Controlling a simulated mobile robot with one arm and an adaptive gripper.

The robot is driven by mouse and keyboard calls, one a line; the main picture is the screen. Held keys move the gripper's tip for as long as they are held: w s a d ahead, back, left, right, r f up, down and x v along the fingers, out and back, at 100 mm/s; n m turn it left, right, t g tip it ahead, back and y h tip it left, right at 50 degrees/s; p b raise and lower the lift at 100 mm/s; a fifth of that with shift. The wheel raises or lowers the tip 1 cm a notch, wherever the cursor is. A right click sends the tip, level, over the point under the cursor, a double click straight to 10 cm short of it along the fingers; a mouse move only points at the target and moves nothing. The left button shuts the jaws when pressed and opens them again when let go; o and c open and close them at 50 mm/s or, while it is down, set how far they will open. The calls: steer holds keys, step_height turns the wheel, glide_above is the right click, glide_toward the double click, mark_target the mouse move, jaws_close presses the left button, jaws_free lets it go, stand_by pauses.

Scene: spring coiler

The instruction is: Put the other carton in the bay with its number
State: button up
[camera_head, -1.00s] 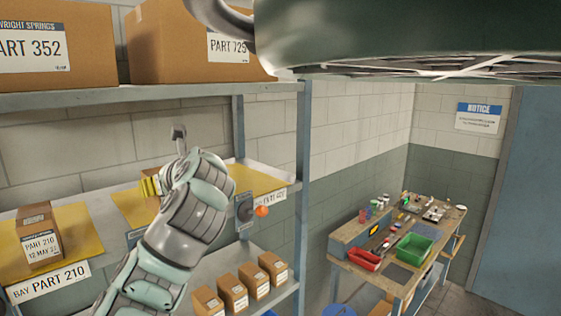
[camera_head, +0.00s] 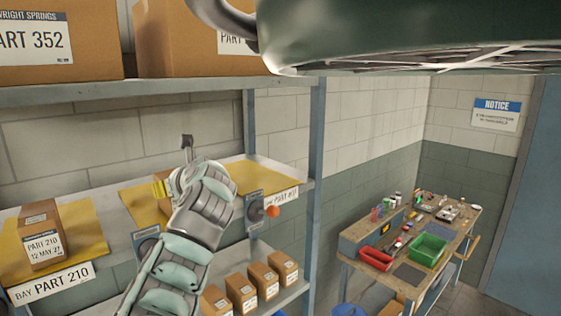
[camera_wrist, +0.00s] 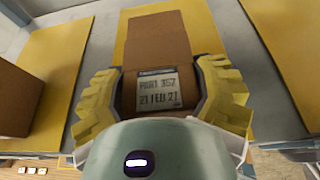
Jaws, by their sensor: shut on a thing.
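My gripper (camera_wrist: 160,95) is shut on a brown carton (camera_wrist: 157,40), with a yellow finger on each side of it. The carton's label reads PART and a blurred number, with 21 FEB 27 below. It is over the middle yellow mat (camera_wrist: 205,30); I cannot tell whether it touches it. In the head view my gripper (camera_head: 163,188) is at the middle bay and mostly hides the carton. Another carton (camera_head: 42,235), labelled PART 210, stands on the left mat (camera_head: 85,240) behind the BAY PART 210 label (camera_head: 52,284).
The right bay's mat (camera_head: 245,176) looks empty; its label (camera_head: 281,199) is hard to read. A shelf post (camera_head: 316,140) and an orange knob (camera_head: 272,211) are near my arm. Small cartons (camera_head: 240,290) stand below, large ones (camera_head: 195,40) above. A workbench (camera_head: 410,240) is at the right.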

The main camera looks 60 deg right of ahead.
steer(key=shift+s+d, duration=0.2)
steer(key=shift+d, duration=0.05)
steer(key=o, duration=0.9)
steer(key=shift+f, duration=0.1)
steer(key=shift+c, duration=0.2)
steer(key=o, duration=0.5)
steer(key=shift+w+a, duration=0.1)
steer(key=shift+o, duration=0.2)
steer(key=shift+s+r, duration=0.25)
steer(key=v, duration=1.1)
steer(key=shift+s+a, duration=0.15)
steer(key=shift+s, duration=0.15)
